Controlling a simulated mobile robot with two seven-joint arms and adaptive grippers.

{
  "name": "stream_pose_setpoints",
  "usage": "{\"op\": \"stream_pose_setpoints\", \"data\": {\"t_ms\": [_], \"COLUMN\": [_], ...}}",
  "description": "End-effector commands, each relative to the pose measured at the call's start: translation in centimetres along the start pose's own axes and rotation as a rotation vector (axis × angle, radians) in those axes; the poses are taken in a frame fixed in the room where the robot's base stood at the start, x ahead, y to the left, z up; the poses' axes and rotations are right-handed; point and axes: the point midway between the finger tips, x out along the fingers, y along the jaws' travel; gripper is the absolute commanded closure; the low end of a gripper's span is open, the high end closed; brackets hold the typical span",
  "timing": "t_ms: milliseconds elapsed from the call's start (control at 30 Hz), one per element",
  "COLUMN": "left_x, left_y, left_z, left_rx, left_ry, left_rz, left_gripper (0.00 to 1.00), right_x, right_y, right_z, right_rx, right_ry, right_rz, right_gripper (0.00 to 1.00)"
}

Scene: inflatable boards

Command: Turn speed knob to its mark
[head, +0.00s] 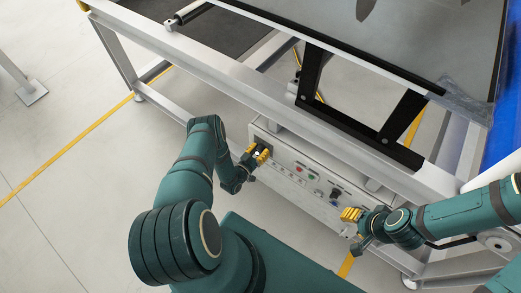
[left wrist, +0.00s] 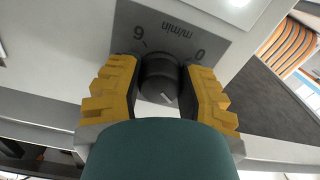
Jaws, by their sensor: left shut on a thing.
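The speed knob (left wrist: 160,78) is dark and round, on a grey dial plate (left wrist: 185,32) marked "m/min", "6" and "0". A small pale line shows on the knob's face, at its lower side in the left wrist view. My left gripper (left wrist: 160,92) has its yellow fingers on either side of the knob and is shut on it. In the head view my left gripper (head: 259,154) is at the left end of the control panel (head: 290,160) and hides the knob. My right gripper (head: 352,216) is near the panel's right end; its finger gap is unclear.
The panel carries a red button (head: 299,169), a green button (head: 318,192) and a black switch (head: 336,193). It sits under a white metal frame (head: 215,68) with black struts. Open floor (head: 75,215) lies to the left, crossed by a yellow line.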

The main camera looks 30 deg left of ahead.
Motion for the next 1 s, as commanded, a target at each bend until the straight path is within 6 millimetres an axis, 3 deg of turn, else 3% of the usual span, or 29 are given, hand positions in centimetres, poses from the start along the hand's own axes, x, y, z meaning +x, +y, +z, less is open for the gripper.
{"op": "stream_pose_setpoints", "data": {"t_ms": [1000], "left_x": [0.29], "left_y": [-0.01], "left_z": [-0.2], "left_rx": [0.966], "left_ry": [0.005], "left_rz": [0.002], "left_gripper": [0.97], "right_x": [-0.21], "right_y": [-0.08], "right_z": [0.02], "right_rx": [0.0], "right_ry": [-0.001], "right_rz": [0.0], "right_gripper": [0.53]}}
